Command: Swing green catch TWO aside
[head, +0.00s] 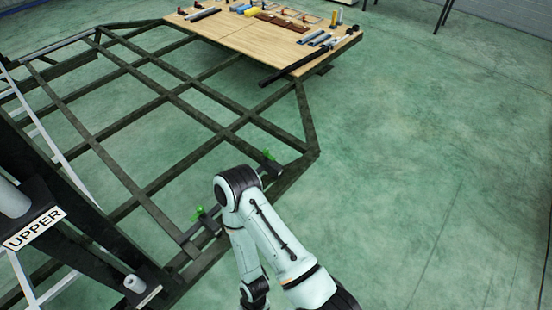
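Two green catches sit along the near rail of the dark chassis frame (309,130). One green catch (268,156) is just beyond my arm's elbow, and the other green catch (199,213) is to the left of the arm. No number is readable on either, so I cannot tell which is TWO. One arm of mine, seemingly the right, rises from the bottom edge, bends at the elbow between the catches and folds back down. It covers part of the rail. Its gripper fingers do not show. My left arm and gripper do not show.
A wooden board (240,38) with tools and parts lies on the far end of the chassis. A sign reading UPPER (34,229) is on a dark post at the left, near a pale ladder-like rail (37,122). Green floor (440,150) is clear at right.

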